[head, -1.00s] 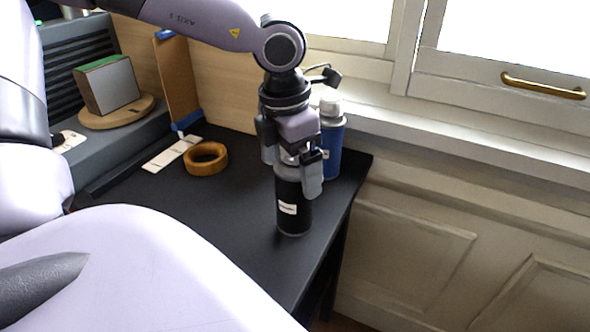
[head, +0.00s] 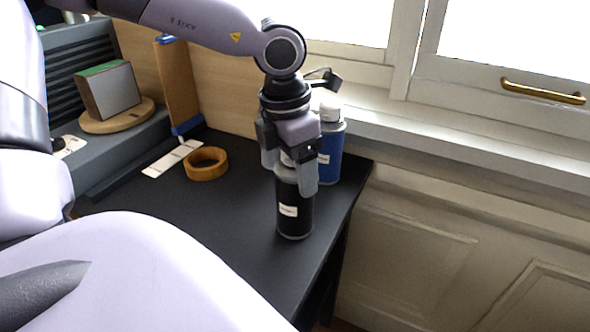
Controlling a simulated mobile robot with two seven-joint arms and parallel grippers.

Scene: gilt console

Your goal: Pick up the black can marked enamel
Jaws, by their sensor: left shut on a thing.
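The black can (head: 294,218) with a small white label stands upright near the right edge of the black table, in the head view. The label's writing is too small to read. My left gripper (head: 290,180) comes down from above and is shut on the can's upper part, one finger on each side. The fingers and palm hide most of the can's top. My right gripper is not in view.
A blue can (head: 328,158) with a white cap stands close behind the gripper. A wooden ring (head: 206,164) and a white strip (head: 172,158) lie to the left on the black table (head: 225,225). A window sill (head: 450,144) runs along the right.

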